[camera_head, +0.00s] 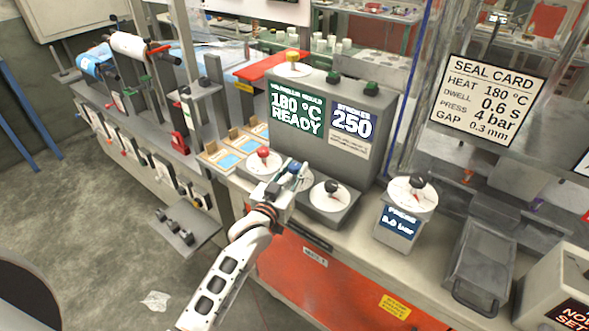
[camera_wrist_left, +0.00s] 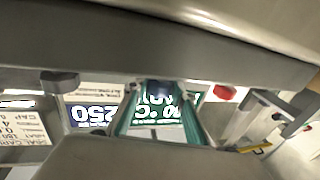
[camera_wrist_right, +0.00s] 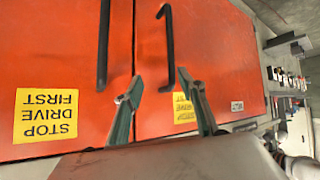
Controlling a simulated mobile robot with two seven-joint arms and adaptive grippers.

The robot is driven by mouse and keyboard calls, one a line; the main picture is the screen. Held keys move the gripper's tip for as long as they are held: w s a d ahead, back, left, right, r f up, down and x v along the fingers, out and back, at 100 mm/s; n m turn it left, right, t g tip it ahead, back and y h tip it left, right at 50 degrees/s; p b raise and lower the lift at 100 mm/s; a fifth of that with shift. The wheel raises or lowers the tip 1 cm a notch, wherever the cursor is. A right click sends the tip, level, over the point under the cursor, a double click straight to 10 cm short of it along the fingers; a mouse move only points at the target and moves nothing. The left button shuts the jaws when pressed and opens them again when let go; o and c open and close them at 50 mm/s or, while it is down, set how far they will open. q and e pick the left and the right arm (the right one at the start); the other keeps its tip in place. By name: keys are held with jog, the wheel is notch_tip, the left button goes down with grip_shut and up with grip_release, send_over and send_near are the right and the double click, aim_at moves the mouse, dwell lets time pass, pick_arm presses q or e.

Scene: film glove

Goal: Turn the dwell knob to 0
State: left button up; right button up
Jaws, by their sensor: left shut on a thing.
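A grey machine box (camera_head: 290,110) carries displays reading "180 °C READY" and "250". Three knobs stand on pale dials along its front: red (camera_head: 263,153), blue (camera_head: 294,169) and black (camera_head: 331,187). My left gripper (camera_head: 288,183) is shut on the blue knob, which also shows between its fingers in the left wrist view (camera_wrist_left: 158,89). The gripper covers most of that knob's dial, so its setting and label cannot be read. My right gripper (camera_wrist_right: 165,95) is open and empty in front of orange cabinet doors (camera_wrist_right: 60,50).
A pressure box (camera_head: 397,222) with a black knob stands to the right. A seal card (camera_head: 493,98) lists dwell 0.6 s. Black door handles (camera_wrist_right: 167,50) are near my right gripper. A grey tray (camera_head: 478,265) lies right.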

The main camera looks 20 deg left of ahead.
pick_arm(q)
jog(key=shift+r, duration=0.2)
jog(key=o, duration=1.1)
jog(key=shift+w, duration=0.1)
jog(key=shift+f, duration=0.15)
jog(key=shift+s, duration=0.4)
jog(key=s, duration=0.3)
jog(key=s+a, duration=0.1)
jog(key=s, duration=0.7)
jog(key=shift+s+a, duration=0.1)
jog(key=shift+a, duration=0.1)
jog(key=s+f+m+g, duration=0.1)
jog(key=s+f+g, duration=0.1)
jog(key=s+f, duration=0.5)
jog(key=s+f+m+g, duration=0.1)
jog(key=s+f+g, duration=0.2)
jog(key=s+f, duration=0.4)
jog(key=s+a+f+g, duration=0.1)
jog(key=s+f+g, duration=0.1)
jog(key=s+f, duration=0.6)
notch_tip(320, 180, down, 3)
jog(key=shift+a+r+m+g, duration=0.1)
jog(key=shift+r+m+g, duration=0.1)
jog(key=shift+m+g, duration=0.15)
